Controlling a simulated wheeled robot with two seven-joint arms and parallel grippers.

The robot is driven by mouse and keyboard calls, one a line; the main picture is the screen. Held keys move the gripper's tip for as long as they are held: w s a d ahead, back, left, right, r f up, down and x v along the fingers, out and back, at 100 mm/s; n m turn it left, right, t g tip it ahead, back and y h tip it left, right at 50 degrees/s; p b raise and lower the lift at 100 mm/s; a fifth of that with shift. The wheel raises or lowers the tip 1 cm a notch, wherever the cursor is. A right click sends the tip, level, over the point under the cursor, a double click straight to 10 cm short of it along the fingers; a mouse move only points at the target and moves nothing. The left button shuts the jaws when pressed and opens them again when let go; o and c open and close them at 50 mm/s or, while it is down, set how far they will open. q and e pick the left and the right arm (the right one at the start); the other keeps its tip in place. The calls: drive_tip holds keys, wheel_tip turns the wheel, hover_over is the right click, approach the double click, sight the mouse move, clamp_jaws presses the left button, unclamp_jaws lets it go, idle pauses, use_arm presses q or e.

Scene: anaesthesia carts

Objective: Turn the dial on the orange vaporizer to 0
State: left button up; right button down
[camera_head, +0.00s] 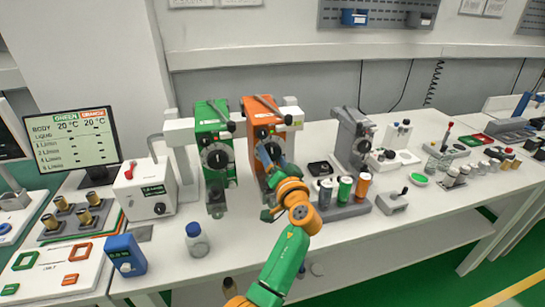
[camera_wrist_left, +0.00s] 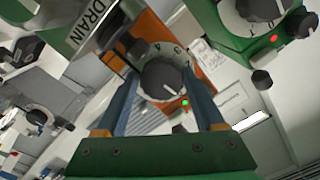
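The orange vaporizer (camera_head: 262,108) stands on the white bench, right of the green vaporizer (camera_head: 213,125). In the left wrist view its orange front (camera_wrist_left: 150,32) carries a black dial (camera_wrist_left: 162,78) on a pale numbered ring; a 3 and a 4 seem readable near its top. My right gripper is out of view.
A clear jar (camera_head: 196,242) stands left of my arm. A monitor (camera_head: 73,142) and white box (camera_head: 146,190) are on the left. The bench front centre is mostly bare.

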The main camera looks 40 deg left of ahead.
use_arm(q)
drive_tip(key=c, duration=0.8)
drive_tip(key=shift+s+m, duration=0.1)
drive_tip(key=shift+m, duration=0.7)
drive_tip(key=o, duration=1.4)
drive_tip(key=shift+c, duration=0.2)
drive_tip(key=shift+d, duration=0.1)
drive_tip(key=shift+f, duration=0.1)
